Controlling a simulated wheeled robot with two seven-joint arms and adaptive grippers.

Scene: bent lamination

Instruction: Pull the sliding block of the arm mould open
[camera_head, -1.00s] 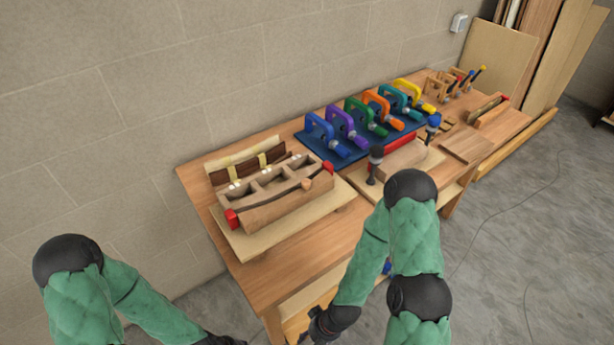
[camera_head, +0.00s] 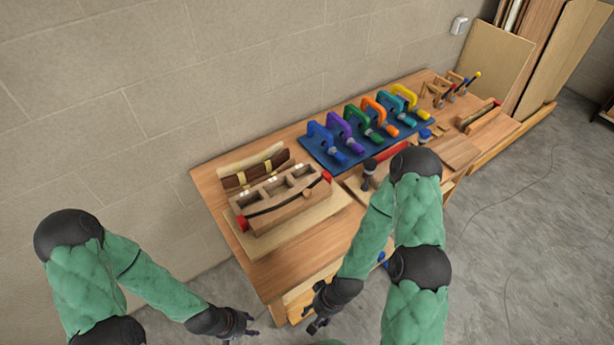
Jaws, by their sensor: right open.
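A wooden mould (camera_head: 277,197) with a row of square openings and red end pieces sits on a pale board (camera_head: 262,243) at the table's left. A dark curved strip runs between its back part and its front block (camera_head: 290,211), which has a small round knob (camera_head: 307,194). The block lies close against the strip. My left gripper (camera_head: 253,325) is below the table's front left corner, its fingers apart and empty. My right gripper (camera_head: 310,320) is open and empty in front of the table edge. Both are apart from the mould.
Several coloured clamps stand on a blue mat (camera_head: 310,158) behind. A second mould with a red bar (camera_head: 392,160) is partly hidden by my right arm. Another small mould (camera_head: 480,117) lies at the far right. The table (camera_head: 270,275) is bare at its front left.

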